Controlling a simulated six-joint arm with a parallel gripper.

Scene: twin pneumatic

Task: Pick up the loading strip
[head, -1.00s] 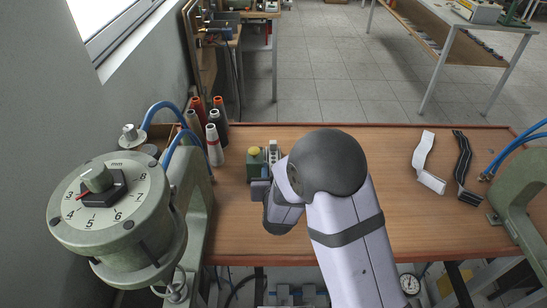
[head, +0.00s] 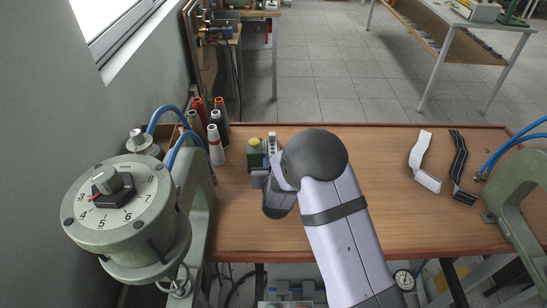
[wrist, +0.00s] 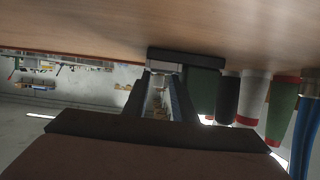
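No thing in view can be named the loading strip with certainty. A slim, light grey slotted piece (head: 272,143) stands beside a green block with a yellow top (head: 254,155) at the left of the bench. In the wrist view, a pale grey piece (wrist: 162,66) shows at the far end of the gap between my fingers, next to a dark bar (wrist: 205,59). My gripper (wrist: 165,78) has its two dark fingers apart; whether they touch the pale piece is unclear. In the head view my arm hides most of the gripper, close in front of the green block.
Several thread spools (head: 215,145) stand left of the block. A machine with a round dial (head: 115,200) and blue hoses fills the left. A white strap (head: 423,160) and a black strap (head: 460,165) lie at the right, near a green frame (head: 520,190). The bench (head: 385,220) between is clear.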

